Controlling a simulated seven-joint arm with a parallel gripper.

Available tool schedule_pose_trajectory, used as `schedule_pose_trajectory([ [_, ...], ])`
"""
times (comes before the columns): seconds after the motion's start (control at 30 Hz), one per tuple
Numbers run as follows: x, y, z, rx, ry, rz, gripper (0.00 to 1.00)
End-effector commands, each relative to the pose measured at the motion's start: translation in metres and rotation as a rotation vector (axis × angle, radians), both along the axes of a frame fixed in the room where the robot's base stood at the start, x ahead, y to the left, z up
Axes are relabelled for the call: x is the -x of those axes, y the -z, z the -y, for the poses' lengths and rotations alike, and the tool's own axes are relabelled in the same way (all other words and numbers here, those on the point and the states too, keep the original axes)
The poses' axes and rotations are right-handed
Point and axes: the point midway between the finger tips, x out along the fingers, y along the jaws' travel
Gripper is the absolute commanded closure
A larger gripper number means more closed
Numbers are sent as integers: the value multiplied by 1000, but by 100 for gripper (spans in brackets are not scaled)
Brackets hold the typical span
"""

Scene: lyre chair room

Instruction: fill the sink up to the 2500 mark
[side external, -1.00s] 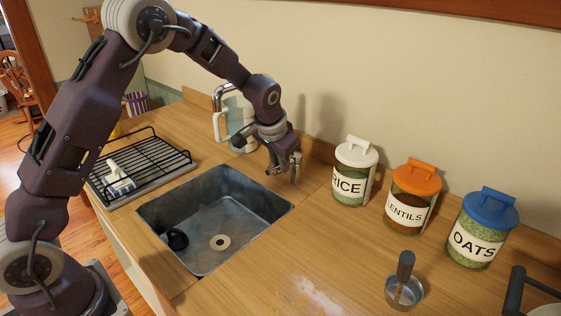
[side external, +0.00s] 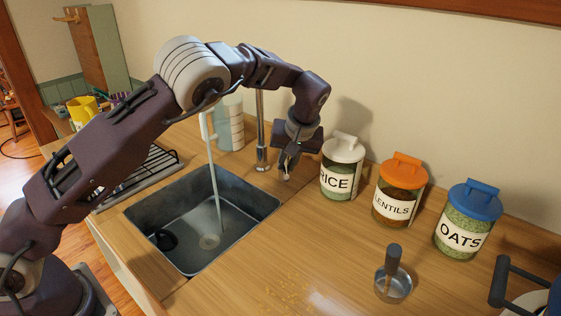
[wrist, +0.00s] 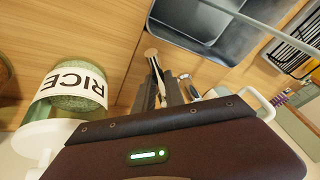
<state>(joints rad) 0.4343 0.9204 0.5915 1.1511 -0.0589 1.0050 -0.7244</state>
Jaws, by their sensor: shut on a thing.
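The grey metal sink (side external: 262,205) is set into the wooden counter. A pale water stream (side external: 215,190) falls into it and lands near the round drain (side external: 209,241), which looks uncovered. A black plug (side external: 163,240) lies on the sink floor to the left of the drain. The metal tap post (side external: 262,130) stands behind the sink; its upper part is hidden by my arm. My gripper (side external: 287,170) is right of the post, low over the counter. It is shut on a small tap lever (wrist: 151,55), mostly hidden between the fingers. No 2500 mark is readable.
The rice jar (side external: 341,168) stands close right of my gripper, with lentils (side external: 400,192) and oats (side external: 468,222) jars beyond. A banded jug (side external: 230,125) and a black rack (side external: 150,170) are behind and left of the sink.

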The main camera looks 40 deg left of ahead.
Motion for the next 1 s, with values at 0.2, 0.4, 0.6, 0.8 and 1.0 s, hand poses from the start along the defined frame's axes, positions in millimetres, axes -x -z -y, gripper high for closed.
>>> schedule_pose_trajectory([
  [0.2, -7, 0, 6, 1, -118, 2, 100],
  [0.4, -10, 0, 9, 1, -181, 1, 100],
  [0.6, -12, 0, 10, 2, -208, 0, 100],
  [0.8, -12, 0, 10, 3, -213, 0, 100],
  [1.0, -12, 0, 10, 2, -211, 0, 84],
])
